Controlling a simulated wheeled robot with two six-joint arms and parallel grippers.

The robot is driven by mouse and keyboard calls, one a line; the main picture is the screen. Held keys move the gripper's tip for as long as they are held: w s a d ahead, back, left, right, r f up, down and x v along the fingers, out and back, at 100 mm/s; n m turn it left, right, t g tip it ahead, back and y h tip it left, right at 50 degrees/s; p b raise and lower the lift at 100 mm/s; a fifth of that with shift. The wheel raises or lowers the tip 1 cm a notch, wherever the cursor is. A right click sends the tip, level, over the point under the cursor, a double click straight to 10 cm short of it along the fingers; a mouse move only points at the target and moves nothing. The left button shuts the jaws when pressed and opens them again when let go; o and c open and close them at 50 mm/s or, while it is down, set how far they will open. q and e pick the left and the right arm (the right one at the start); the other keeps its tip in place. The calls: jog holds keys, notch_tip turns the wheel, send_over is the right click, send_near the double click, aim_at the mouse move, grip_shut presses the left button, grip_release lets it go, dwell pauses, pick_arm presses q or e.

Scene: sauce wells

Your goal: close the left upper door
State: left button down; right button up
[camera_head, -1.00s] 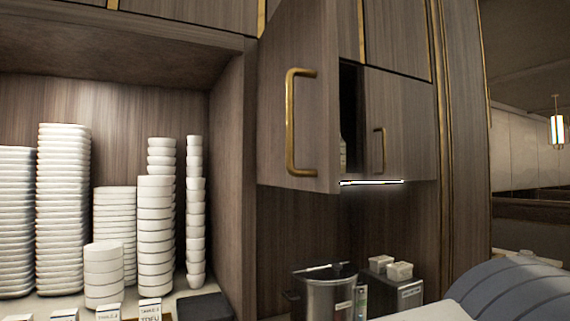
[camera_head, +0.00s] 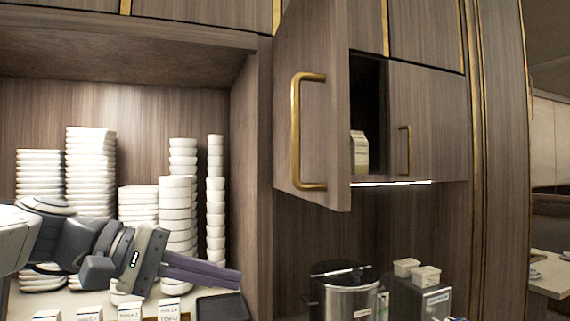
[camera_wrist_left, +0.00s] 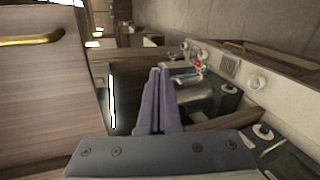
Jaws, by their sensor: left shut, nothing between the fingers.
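The left upper door (camera_head: 318,120) is wood-grained with a brass bar handle (camera_head: 296,130). It stands swung open toward me, and the dark cabinet inside shows to its right with a white carton (camera_head: 359,152) in it. In the left wrist view the door (camera_wrist_left: 45,95) fills the left side, with its brass handle (camera_wrist_left: 30,40) near the top. My left gripper (camera_head: 240,277) is shut and empty, to the left of the door and below it, apart from it. Its purple fingers also show together in the left wrist view (camera_wrist_left: 158,75). My right gripper is not in view.
The neighbouring right door (camera_head: 430,125) is shut. Stacks of white bowls and plates (camera_head: 92,175) fill the shelf behind my left arm. A steel pot (camera_head: 342,298) and a container box (camera_head: 415,295) stand below the cabinet.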

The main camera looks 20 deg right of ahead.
pick_arm(q)
notch_tip(320, 180, up, 14)
jog(key=a+m+g+h, duration=0.1)
jog(key=a+m+h, duration=0.1)
jog(key=a+h, duration=0.15)
jog(key=p, duration=0.7)
send_near(318, 175)
jog(key=shift+h, duration=0.25)
jog(key=d, duration=0.5)
jog(key=shift+s+d, duration=0.1)
jog(key=shift+s, duration=0.2)
jog(key=shift+d+f, duration=0.1)
jog(key=shift+d, duration=0.5)
jog(key=shift+d+f, duration=0.1)
jog(key=shift+d, duration=0.1)
